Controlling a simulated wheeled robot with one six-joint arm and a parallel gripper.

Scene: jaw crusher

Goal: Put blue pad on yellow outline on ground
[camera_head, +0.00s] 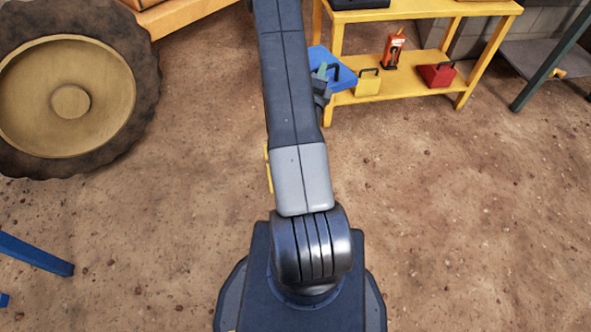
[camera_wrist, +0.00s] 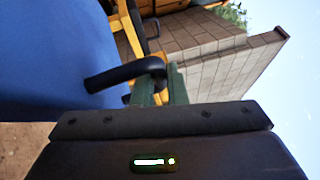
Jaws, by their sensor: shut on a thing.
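The blue pad (camera_head: 340,66) is a flat blue plate with a black handle. It is tilted and off the ground, in front of the yellow bench in the head view. It also fills the left side of the wrist view (camera_wrist: 45,60). My gripper (camera_head: 322,78) is shut on the pad's black handle (camera_wrist: 125,76); my arm hides part of the gripper and pad in the head view. A thin yellow strip (camera_head: 268,168) shows on the left side of my arm. It may be part of the yellow outline; my arm hides the rest.
A yellow bench (camera_head: 440,62) stands behind the pad, with a yellow pad (camera_head: 368,83), a red pad (camera_head: 437,75) and an orange-red device (camera_head: 393,50) on its lower shelf. A large wheel (camera_head: 70,100) is at left. Bare dirt ground lies at right and lower left.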

